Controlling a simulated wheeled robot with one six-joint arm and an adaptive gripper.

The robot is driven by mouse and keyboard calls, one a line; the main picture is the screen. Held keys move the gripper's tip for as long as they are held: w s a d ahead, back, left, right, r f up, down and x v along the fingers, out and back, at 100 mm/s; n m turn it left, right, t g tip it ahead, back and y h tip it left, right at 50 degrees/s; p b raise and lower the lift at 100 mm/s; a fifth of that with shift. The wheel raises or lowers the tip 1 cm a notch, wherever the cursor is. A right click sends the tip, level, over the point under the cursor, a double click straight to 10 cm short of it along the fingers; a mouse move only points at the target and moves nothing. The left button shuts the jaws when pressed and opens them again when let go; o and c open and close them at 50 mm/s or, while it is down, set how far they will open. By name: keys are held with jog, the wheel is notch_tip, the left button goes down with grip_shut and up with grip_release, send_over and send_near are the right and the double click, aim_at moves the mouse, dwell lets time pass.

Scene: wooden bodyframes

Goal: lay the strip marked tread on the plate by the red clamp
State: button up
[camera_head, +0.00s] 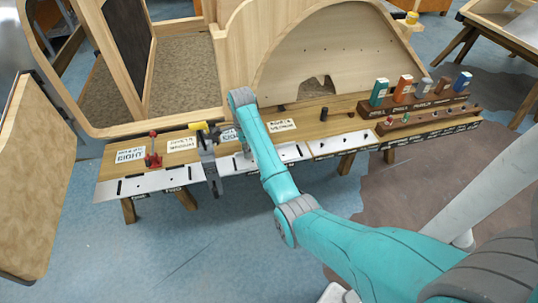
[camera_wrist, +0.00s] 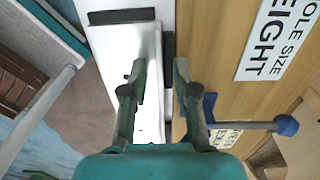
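My gripper (camera_wrist: 158,78) is open, its fingertips apart over a pale metal plate (camera_wrist: 103,45) at the wooden bench's edge. A narrow pale bar (camera_wrist: 150,115) runs lengthwise below the fingers, and dark strips (camera_wrist: 168,46) lie around it. Nothing is clearly held. I cannot read the word tread on any strip. In the head view the red clamp (camera_head: 153,160) stands at the left of the bench, behind the left pale plate (camera_head: 136,185), which has dark strips and marks on it. My arm hides most of the gripper there.
A blue-handled clamp (camera_wrist: 250,126) stands close to the right finger. A yellow-handled clamp (camera_head: 199,127) is right of the red one. Several paper labels lie on the bench. A dark rack (camera_head: 412,105) with coloured boxes is at right. A wooden panel (camera_head: 35,175) stands at far left.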

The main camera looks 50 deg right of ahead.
aim_at(249, 164)
grip_shut()
jog(key=shift+r, duration=0.75)
dwell(0.4)
jog(key=shift+s+a, duration=0.1)
jog(key=shift+s, duration=0.05)
jog(key=shift+s+a, duration=0.65)
jog(key=shift+s, duration=0.3)
jog(key=shift+s+a, duration=0.6)
jog(key=shift+s, duration=0.3)
jog(key=shift+s, duration=0.1)
